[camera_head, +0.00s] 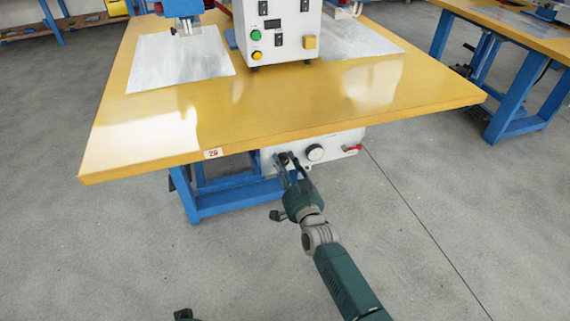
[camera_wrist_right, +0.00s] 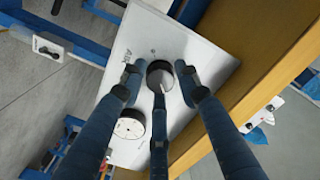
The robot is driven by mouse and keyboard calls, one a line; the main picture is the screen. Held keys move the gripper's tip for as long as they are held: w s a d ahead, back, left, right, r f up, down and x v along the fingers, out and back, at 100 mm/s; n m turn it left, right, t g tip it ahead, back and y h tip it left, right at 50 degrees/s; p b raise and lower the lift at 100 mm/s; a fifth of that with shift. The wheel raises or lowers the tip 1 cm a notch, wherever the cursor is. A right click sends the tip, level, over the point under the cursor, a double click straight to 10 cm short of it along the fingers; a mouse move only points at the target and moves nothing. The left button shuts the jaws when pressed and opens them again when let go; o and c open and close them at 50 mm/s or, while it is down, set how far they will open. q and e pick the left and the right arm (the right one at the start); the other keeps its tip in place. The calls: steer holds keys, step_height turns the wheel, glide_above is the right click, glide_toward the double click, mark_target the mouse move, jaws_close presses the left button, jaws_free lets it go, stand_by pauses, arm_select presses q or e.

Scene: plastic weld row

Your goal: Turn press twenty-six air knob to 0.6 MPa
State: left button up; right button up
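The white air unit (camera_head: 337,146) hangs under the front edge of the yellow press table. Its dark round knob (camera_wrist_right: 160,73) shows in the right wrist view, with a pale line across its face. My right gripper (camera_head: 289,160) reaches this knob from the front. In the right wrist view, its blue fingers (camera_wrist_right: 158,80) stand around the knob, with visible gaps at both sides; it looks open. A white round gauge (camera_head: 315,152) sits beside the knob and also shows in the wrist view (camera_wrist_right: 130,125); its reading is too small to tell.
The yellow tabletop (camera_head: 270,110) overhangs the unit closely. Its number tag (camera_head: 213,154) seems to read 29, but is small. A red-handled valve (camera_head: 352,148) is at the unit's right. Blue legs (camera_head: 235,198) stand left; the floor in front is clear.

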steer(key=shift+o, duration=0.7)
steer(key=v, duration=1.2)
